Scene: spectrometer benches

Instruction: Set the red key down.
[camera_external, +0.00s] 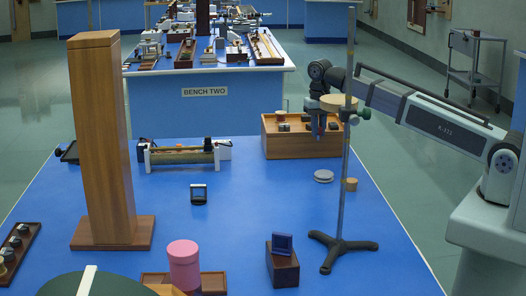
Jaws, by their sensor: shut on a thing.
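My gripper (318,132) points down over the right part of a wooden box (290,148) at the back right of the blue bench. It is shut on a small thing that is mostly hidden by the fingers. I cannot make out its colour or shape, and no red key shows clearly anywhere. Small dark and light pieces sit on top of the box, left and right of my gripper. I cannot tell whether the held thing touches the box.
A metal stand (345,190) rises close to my gripper on its right and partly crosses it. A white disc (323,176) and a small cork-coloured piece (351,184) lie in front of the box. A tall wooden column (103,140) stands at left. The bench middle is mostly clear.

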